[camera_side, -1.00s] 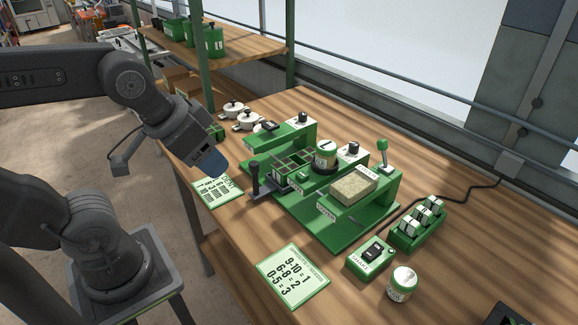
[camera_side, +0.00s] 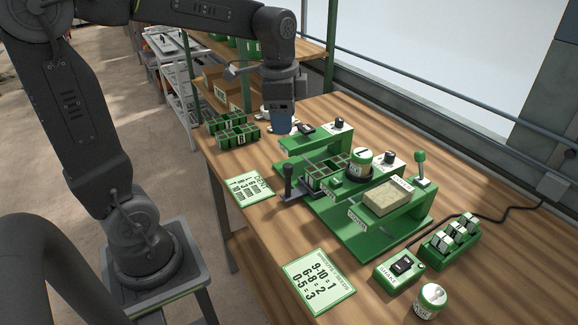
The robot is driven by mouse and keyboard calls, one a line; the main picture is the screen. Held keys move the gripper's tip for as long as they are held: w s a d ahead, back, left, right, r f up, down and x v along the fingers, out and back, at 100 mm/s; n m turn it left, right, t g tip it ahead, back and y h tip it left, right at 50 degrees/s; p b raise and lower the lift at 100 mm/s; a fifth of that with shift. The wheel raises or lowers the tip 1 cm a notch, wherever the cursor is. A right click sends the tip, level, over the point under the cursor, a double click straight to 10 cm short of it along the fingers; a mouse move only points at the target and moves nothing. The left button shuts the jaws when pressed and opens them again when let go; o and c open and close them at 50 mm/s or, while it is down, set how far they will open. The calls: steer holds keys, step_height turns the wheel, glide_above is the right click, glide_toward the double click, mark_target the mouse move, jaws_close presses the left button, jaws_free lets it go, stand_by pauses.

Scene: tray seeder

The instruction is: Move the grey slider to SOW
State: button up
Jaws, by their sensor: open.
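The grey slider is a flat dark carriage with an upright dark handle (camera_side: 288,176) at the left side of the green seeder (camera_side: 348,238). A green tray with several cells (camera_side: 330,167) sits beside the handle, just left of the round hopper (camera_side: 360,160) marked 1. I cannot read a SOW label.
A block of growing medium (camera_side: 388,197) rests on the front bridge. Printed cards (camera_side: 318,283) lie on the table. A switch box (camera_side: 399,266), a round pot (camera_side: 431,299) and a rack (camera_side: 450,243) stand front right. Spare green trays (camera_side: 230,130) are at left.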

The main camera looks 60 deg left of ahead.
mark_target(288, 165)
steer(key=shift+m+g, duration=0.5)
steer(key=shift+m, duration=0.3)
steer(key=f, duration=0.5)
steer(key=w+a+f, duration=0.1)
steer(key=f, duration=0.4)
steer(key=w+a+f, duration=0.1)
steer(key=f, duration=0.4)
steer(key=shift+w+a, duration=0.15)
steer(key=shift+c, duration=0.2)
jaws_close()
